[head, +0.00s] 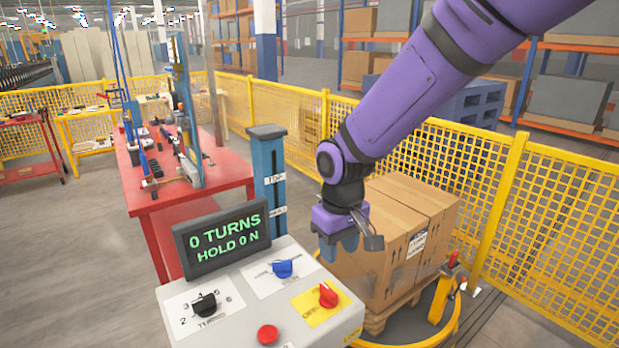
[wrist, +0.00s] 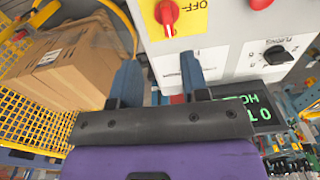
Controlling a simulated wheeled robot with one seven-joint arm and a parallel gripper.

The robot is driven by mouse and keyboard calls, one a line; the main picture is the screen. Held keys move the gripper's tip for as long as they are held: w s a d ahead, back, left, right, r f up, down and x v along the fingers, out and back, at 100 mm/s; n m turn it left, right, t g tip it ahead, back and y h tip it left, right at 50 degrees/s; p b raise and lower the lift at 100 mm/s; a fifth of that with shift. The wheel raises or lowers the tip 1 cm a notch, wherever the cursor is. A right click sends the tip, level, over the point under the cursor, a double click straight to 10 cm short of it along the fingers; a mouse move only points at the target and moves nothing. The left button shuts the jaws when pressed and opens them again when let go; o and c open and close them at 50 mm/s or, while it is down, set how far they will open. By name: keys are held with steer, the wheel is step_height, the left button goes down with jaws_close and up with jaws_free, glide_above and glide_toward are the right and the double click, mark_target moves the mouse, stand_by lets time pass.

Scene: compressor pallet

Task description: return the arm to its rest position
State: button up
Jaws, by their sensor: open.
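My purple arm reaches in from the upper right in the head view, and my gripper (head: 338,244) hangs at its end, pointing down. It is just behind the far right edge of the white control panel (head: 345,325), in front of the cardboard boxes. In the wrist view my gripper (wrist: 160,75) shows two blue-grey fingers spread apart with nothing between them. The panel face (wrist: 225,60) lies beyond the fingers. Whether the fingertips touch it cannot be told.
The panel carries a red switch (head: 328,295), a blue knob (head: 282,268), a black dial (head: 204,304) and a display (head: 222,238) reading "0 TURNS, HOLD 0 N". Cardboard boxes (head: 390,265) stand on a pallet at right. A yellow fence (head: 530,210) and red table (head: 190,195) stand behind.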

steer(key=s+d+r+m+t, duration=0.2)
steer(key=d+r, duration=0.7)
steer(key=s+d+r+m+t, duration=0.1)
steer(key=s+d+r+m, duration=0.1)
steer(key=s+d+r, duration=0.2)
steer(key=s+d+r+m+t, duration=0.2)
steer(key=s+d+r, duration=0.3)
steer(key=s+d, duration=0.5)
steer(key=shift+s, duration=1.15)
